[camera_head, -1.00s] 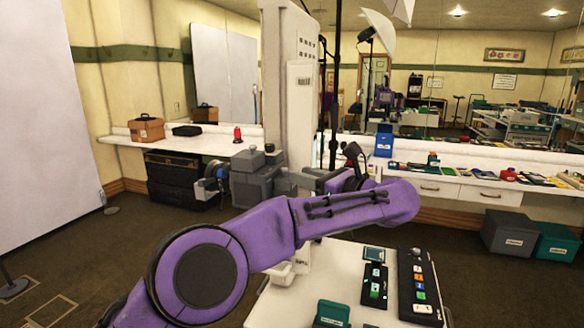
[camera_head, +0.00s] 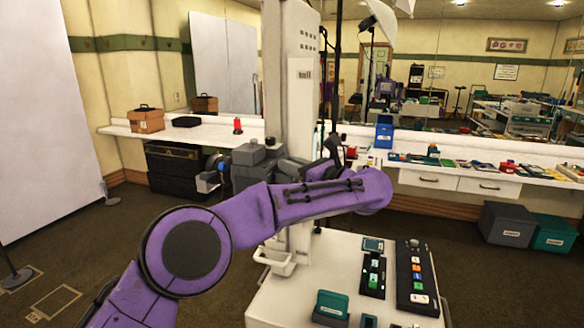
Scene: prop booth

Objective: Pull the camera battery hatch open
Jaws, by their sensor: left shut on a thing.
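The grey camera (camera_head: 252,168) stands left of the white column, its round lens (camera_head: 208,180) facing left. My left arm, purple, comes in from the lower left and crosses in front of the column. My left gripper (camera_head: 287,168) is small and partly hidden at the camera's right side, shut on a part there. That part appears to be the battery hatch; I cannot make out its outline or how far open it stands. My right gripper is not in view.
A white column (camera_head: 290,75) rises behind the arm. A white table (camera_head: 285,303) with control panels (camera_head: 415,275) and a green holder (camera_head: 331,305) is in front. A counter (camera_head: 460,165) with many small items runs along the mirror. Two bins (camera_head: 508,225) stand at right.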

